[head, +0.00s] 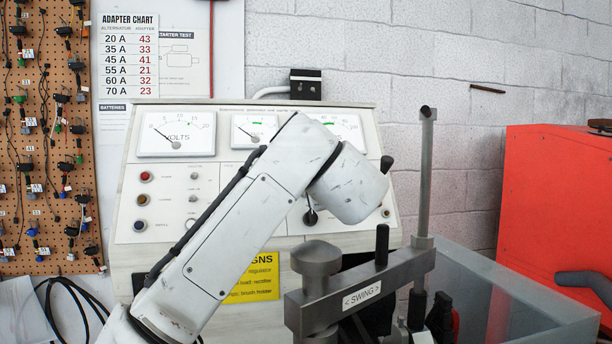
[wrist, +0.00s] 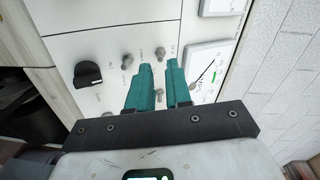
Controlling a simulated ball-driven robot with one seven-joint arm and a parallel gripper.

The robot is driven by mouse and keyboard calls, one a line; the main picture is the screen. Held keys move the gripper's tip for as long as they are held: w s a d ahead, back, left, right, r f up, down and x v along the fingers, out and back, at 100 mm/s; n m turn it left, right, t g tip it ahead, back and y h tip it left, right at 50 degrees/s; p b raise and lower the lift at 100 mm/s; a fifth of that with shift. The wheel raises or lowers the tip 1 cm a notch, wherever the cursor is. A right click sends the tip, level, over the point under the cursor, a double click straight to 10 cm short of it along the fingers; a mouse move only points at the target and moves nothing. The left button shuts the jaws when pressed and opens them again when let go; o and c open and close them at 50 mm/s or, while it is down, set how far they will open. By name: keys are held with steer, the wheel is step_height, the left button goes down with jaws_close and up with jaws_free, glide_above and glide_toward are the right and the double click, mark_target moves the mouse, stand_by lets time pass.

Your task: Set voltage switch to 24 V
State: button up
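The test bench panel (head: 160,222) is white, with dials, buttons and knobs. In the wrist view, small metal toggle switches (wrist: 127,60) and a black rotary knob (wrist: 88,75) show on it. Their labels are too small to read, so I cannot tell which is the voltage switch. My gripper (wrist: 159,66) has two teal fingers, apart with nothing seen between them. The fingers point at the panel, over the toggle area and right of the black knob. One toggle (wrist: 160,53) shows just past the fingertips. I cannot tell whether they touch it. My arm hides the gripper in the head view.
A volts meter (head: 176,134) and other meters line the panel's top. A grey clamp arm marked SWING (head: 362,296) and its upright post (head: 427,170) stand in front at the right. A grey bin (head: 530,300) and red cabinet (head: 560,210) are farther right. A pegboard (head: 45,130) hangs left.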

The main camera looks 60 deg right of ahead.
steer(key=shift+x, duration=1.6)
jaws_close()
